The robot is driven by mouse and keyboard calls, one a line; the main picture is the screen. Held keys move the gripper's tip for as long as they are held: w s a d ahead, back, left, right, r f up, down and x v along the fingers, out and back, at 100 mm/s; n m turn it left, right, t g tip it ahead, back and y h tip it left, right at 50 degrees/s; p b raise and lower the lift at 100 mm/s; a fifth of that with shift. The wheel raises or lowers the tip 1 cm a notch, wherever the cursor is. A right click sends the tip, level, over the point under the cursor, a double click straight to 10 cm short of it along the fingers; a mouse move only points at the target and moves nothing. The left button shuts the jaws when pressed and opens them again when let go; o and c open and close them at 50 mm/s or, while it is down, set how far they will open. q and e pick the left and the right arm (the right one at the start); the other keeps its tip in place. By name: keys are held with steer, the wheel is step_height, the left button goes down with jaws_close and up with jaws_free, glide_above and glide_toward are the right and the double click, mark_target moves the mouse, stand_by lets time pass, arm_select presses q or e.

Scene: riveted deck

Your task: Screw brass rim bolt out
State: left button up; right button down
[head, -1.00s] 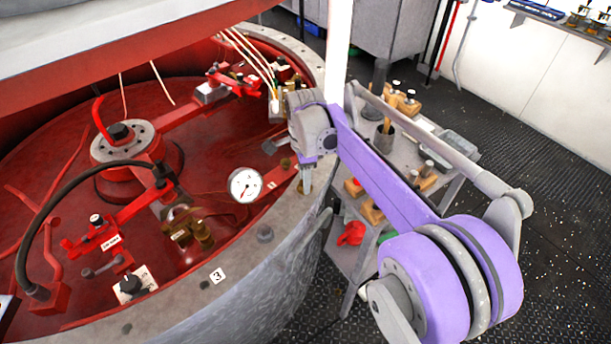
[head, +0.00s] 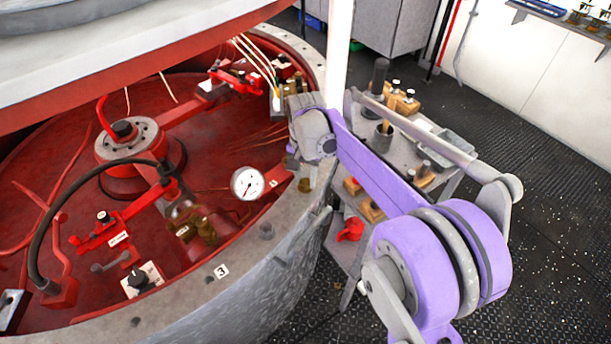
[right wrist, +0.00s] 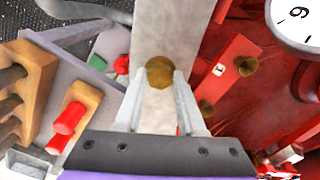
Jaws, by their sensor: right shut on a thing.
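The brass rim bolt (right wrist: 159,73) is a round brown-gold head on the pale rim, between my right fingertips in the right wrist view. In the head view a small brass piece (head: 304,185) shows on the rim just below my right gripper (head: 305,170). My right gripper (right wrist: 160,82) is shut on the bolt head, one finger on each side. The bolt's shank is hidden, so I cannot tell how far it stands out. My left gripper is not in view.
The grey rim (head: 265,262) encircles a red pit with a white dial gauge (head: 248,184) close to my right gripper. A grey cart (head: 443,148) with wooden blocks and tools stands outside the rim, under my right arm. Dark deck floor lies clear at right.

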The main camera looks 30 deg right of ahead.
steer(key=n, duration=0.4)
steer(key=shift+n+p, duration=0.3)
steer(key=shift+p, duration=0.1)
steer(key=n, duration=0.5)
steer(key=shift+p, duration=0.35)
steer(key=n, duration=0.5)
steer(key=shift+n, duration=0.4)
steer(key=n+p, duration=0.1)
steer(key=n, duration=0.4)
steer(key=shift+a+f, duration=0.1)
steer(key=n, duration=1.6)
steer(key=shift+n+p, duration=0.3)
steer(key=shift+n, duration=0.1)
steer(key=n, duration=0.4)
steer(key=shift+s+n, duration=0.1)
steer(key=shift+n, duration=0.2)
